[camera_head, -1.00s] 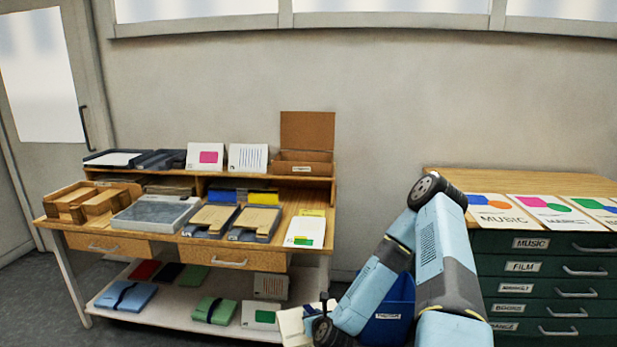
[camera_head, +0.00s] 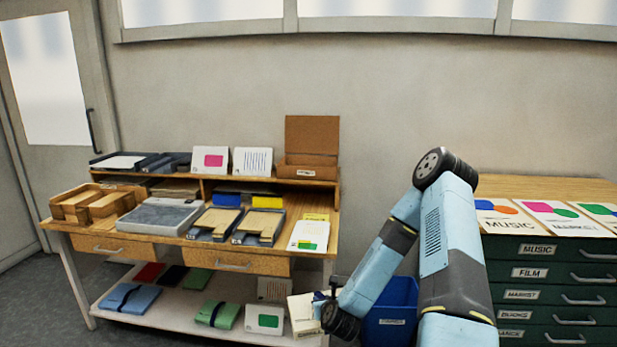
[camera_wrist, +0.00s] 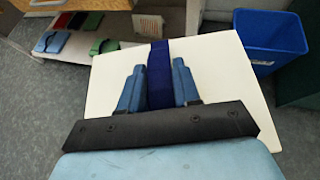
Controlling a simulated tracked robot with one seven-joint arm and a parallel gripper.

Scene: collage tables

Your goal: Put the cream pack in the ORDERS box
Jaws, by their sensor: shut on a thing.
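The cream pack (camera_wrist: 222,75) is a flat, pale slab with a dark blue band (camera_wrist: 159,65) across it. My gripper (camera_wrist: 158,85) is shut on it, one finger on each side of the band. In the head view the pack (camera_head: 302,315) shows partly behind my gripper (camera_head: 322,299), at the front right corner of the table's lower shelf. An open brown cardboard box (camera_head: 312,140) with its lid up stands at the right end of the table's top shelf. The small label on its front is too small to read, so I cannot confirm it says ORDERS.
The wooden table (camera_head: 281,267) holds trays, packs and cards. Its lower shelf (camera_head: 180,322) carries several banded packs. A blue bin (camera_head: 392,300) stands right of it, beside a green drawer cabinet (camera_head: 560,275).

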